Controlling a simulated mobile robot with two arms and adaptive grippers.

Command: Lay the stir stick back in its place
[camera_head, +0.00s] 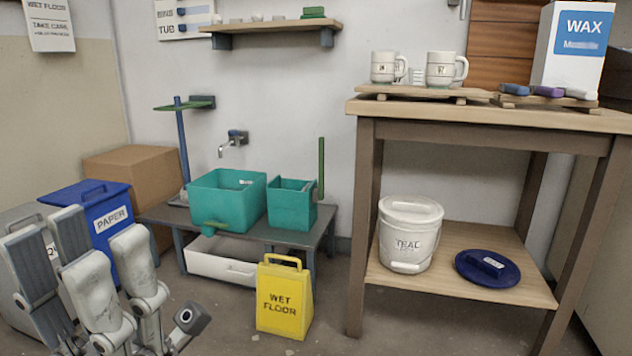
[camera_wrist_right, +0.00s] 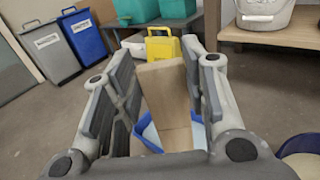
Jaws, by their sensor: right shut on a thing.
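In the right wrist view, a flat tan piece (camera_wrist_right: 163,92), which looks like the wooden stir stick, stands between the fingers of my right gripper (camera_wrist_right: 165,84). That gripper is shut on it; the lower end is partly hidden by the gripper body. My right gripper is not in the head view. My left gripper (camera_head: 82,262) is at the lower left of the head view, its fingers apart with nothing visible between them. I cannot tell which spot is the stick's place.
A blue-edged thing (camera_wrist_right: 150,134) with a pale inside lies behind the tan piece. A yellow wet-floor sign (camera_head: 285,300) stands before a low bench with teal tubs (camera_head: 228,200). The wooden table (camera_head: 480,118) holds mugs; its shelf holds a white bucket (camera_head: 408,235) and blue lid (camera_head: 488,268).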

